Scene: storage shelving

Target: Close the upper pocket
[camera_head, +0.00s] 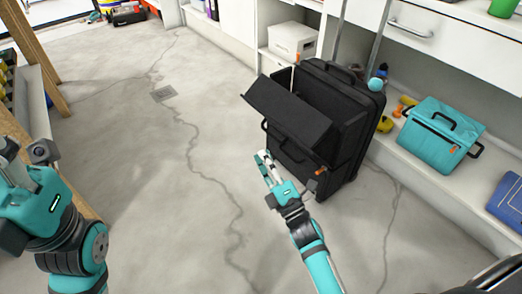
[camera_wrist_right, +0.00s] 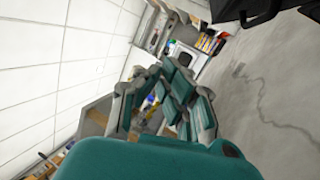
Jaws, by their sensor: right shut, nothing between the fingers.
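A black suitcase (camera_head: 342,120) stands upright on the floor against the shelving. Its upper pocket (camera_head: 288,110) has its front panel tilted outward, with a dark gap open behind it. The suitcase's dark edge also shows at the top of the right wrist view (camera_wrist_right: 245,10). My right gripper (camera_head: 264,160) is shut and empty, low in front of the suitcase, left of and below the pocket panel. Its fingers fill the middle of the right wrist view (camera_wrist_right: 165,100). My left gripper (camera_head: 14,165) is at the left edge, partly cut off; its fingers cannot be made out.
A teal bag (camera_head: 436,135) and a blue item (camera_head: 507,203) sit on the low shelf at right. A white box (camera_head: 292,40) stands behind the suitcase. A wooden frame (camera_head: 35,50) is at far left. The concrete floor (camera_head: 140,180) left of the suitcase is clear.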

